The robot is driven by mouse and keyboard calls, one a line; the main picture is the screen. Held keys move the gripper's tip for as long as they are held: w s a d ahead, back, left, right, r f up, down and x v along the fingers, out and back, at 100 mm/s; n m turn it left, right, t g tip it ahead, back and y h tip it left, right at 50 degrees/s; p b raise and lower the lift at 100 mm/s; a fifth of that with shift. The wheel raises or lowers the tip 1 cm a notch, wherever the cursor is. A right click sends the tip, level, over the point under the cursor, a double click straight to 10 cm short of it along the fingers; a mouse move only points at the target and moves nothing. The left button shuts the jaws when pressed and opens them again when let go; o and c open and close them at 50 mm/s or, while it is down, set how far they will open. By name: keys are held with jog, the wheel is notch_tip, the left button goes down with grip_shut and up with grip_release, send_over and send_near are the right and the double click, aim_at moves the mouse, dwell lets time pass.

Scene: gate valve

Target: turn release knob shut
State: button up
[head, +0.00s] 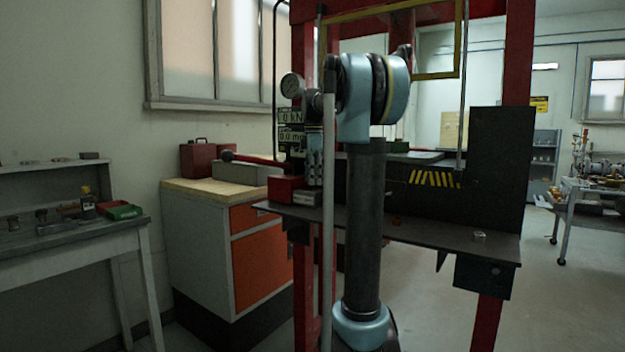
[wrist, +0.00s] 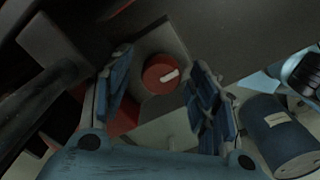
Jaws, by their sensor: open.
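The release knob (wrist: 161,74) is a round red knob with a white pointer mark, on a dark grey block in the wrist view. The white mark points to the right and slightly up in that view. My gripper (wrist: 161,60) is open, with one blue-padded finger to the left of the knob and one to the right. Gaps show between the knob and both fingers. Whether the fingertips reach down to the knob's depth I cannot tell. In the head view I cannot make out the knob; my arm stands in front of the press (head: 490,165).
The red-framed press has a dark bed plate (head: 455,240) and a round gauge (head: 292,86) on its left. A cabinet with an orange door (head: 262,266) stands behind to the left. A grey workbench (head: 75,237) is at far left. Open floor lies to the right.

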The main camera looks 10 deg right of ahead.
jog(key=shift+c, duration=0.4)
jog(key=c, duration=1)
jog(key=m, duration=0.4)
jog(key=shift+r+m, duration=0.1)
jog(key=shift+m, duration=0.3)
jog(key=m, duration=0.4)
jog(key=shift+w+m, duration=0.1)
jog(key=shift+m, duration=0.2)
jog(key=m, duration=0.4)
jog(key=shift+m, duration=2.3)
